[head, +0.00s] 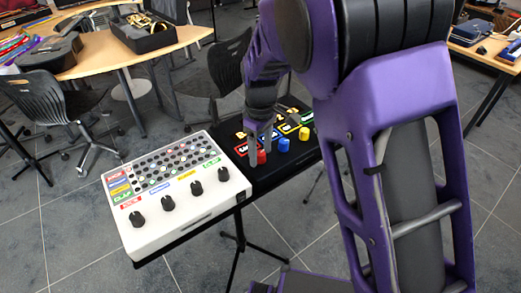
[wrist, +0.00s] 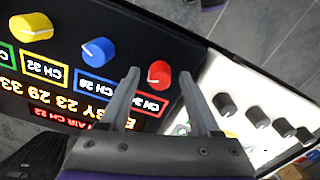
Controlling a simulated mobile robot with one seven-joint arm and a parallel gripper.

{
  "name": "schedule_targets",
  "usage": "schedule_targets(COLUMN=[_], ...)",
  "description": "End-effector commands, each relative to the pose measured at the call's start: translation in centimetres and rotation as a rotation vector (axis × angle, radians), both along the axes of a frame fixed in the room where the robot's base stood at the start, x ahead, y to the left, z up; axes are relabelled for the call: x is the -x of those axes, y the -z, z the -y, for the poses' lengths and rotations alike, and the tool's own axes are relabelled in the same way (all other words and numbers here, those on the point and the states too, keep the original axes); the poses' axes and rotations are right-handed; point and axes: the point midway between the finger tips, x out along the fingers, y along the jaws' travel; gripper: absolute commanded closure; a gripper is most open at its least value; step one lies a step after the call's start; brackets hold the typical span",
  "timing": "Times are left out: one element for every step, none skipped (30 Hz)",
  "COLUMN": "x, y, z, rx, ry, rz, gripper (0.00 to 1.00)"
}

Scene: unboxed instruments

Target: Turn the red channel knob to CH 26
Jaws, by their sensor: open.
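The red channel knob (wrist: 159,74) is on a black panel (wrist: 70,80), near its edge with a white box. In the wrist view it appears between the two fingertips of my open gripper (wrist: 158,73), with space on both sides. Whether the fingers are level with the knob or above it, I cannot tell. A pale pointer mark on the knob is too small to read surely. A red-framed label by it starts with CH; a finger hides part of it. In the head view my gripper (head: 260,147) points down at the red knob (head: 261,157).
A blue knob (wrist: 98,51) and a yellow knob (wrist: 31,27) stand in the same row, with CH labels. Lit text on the panel includes 23 29 33 and, in red, CH 22. A white box (head: 205,206) with several black knobs adjoins the panel.

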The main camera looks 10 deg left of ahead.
Motion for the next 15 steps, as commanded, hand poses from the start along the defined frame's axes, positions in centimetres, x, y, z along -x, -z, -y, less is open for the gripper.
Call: schedule_targets(x=[0.00,0.00,0.00,0.00,0.01,0.00,0.00,0.00,0.00,0.00,0.00,0.00,0.00,0.00,0.00], y=[-0.01,-0.01,-0.02,-0.02,-0.02,-0.03,-0.03,-0.03,-0.03,-0.03,-0.03,-0.04,-0.04,-0.04,-0.04], z=[0.00,0.00,0.00,0.00,0.00,0.00,0.00,-0.01,-0.01,-0.01,-0.01,-0.01,-0.01,-0.01,-0.01], rx=[0.000,0.000,0.000,0.000,0.000,0.000,0.000,0.000,0.000,0.000,0.000,0.000,0.000,0.000,0.000], ry=[0.000,0.000,0.000,0.000,0.000,0.000,0.000,0.000,0.000,0.000,0.000,0.000,0.000,0.000,0.000], rz=[0.000,0.000,0.000,0.000,0.000,0.000,0.000,0.000,0.000,0.000,0.000,0.000,0.000,0.000,0.000], gripper=[0.42,0.47,0.54,0.60,0.65,0.72,0.78,0.83,0.90,0.96,1.00,1.00,1.00,1.00,1.00])
